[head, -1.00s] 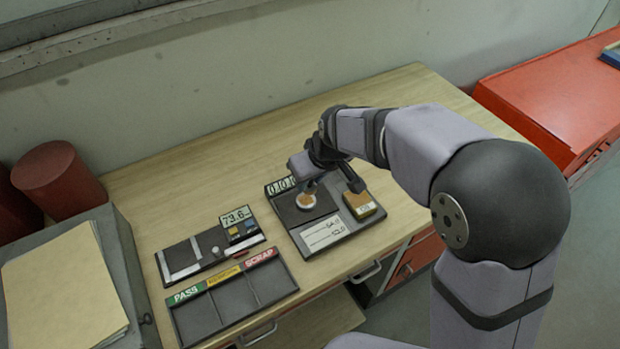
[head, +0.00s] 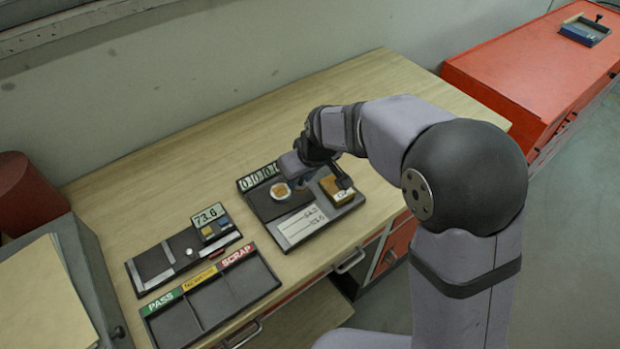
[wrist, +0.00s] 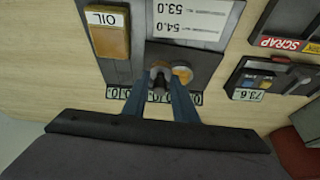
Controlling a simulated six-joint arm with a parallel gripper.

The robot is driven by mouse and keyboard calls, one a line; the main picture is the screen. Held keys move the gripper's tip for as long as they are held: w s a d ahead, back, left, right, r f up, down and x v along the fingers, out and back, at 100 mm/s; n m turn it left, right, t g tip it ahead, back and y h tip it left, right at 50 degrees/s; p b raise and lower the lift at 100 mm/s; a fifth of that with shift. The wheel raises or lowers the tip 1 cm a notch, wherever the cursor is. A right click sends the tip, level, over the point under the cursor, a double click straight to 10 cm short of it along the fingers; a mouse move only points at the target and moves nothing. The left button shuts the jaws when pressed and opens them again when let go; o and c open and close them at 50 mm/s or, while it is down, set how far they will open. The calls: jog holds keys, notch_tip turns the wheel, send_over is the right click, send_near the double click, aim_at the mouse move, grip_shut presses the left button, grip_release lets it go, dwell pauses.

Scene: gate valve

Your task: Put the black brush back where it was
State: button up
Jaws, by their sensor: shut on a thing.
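My gripper (head: 308,183) is low over the dark tray (head: 268,211) with the counter strip, just right of a round orange-and-pale disc (head: 280,191). In the wrist view, its blue fingers (wrist: 167,82) close together on a small dark thing (wrist: 158,88). This seems to be the black brush, but it is mostly hidden and its shape is unclear. The disc shows right beside the fingertips (wrist: 183,75). I cannot tell whether the held thing touches the tray.
The OIL block (head: 337,190) sits at the tray's right end, close to my gripper. A readout panel (head: 185,252) and a PASS/SCRAP sorting tray (head: 210,300) lie to the left. A blue tray (head: 585,30) rests on the red cabinet (head: 530,75). The bench behind is clear.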

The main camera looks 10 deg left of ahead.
jog(key=shift+m, duration=0.4)
jog(key=w+b, duration=0.1)
jog(key=w, duration=0.1)
jog(key=w+b, duration=0.1)
jog(key=w, duration=0.2)
jog(key=w+d+f+b, duration=0.1)
jog(key=w, duration=0.2)
jog(key=shift+w+b, duration=0.2)
jog(key=shift+b, duration=0.15)
notch_tip(320, 180, up, 7)
jog(key=w, duration=0.1)
jog(key=shift+d+f, duration=0.2)
jog(key=shift+d, duration=0.05)
jog(key=shift+f, duration=0.1)
jog(key=shift+f+p, duration=1.15)
jog(key=shift+f, duration=3.75)
jog(key=shift+f, duration=0.15)
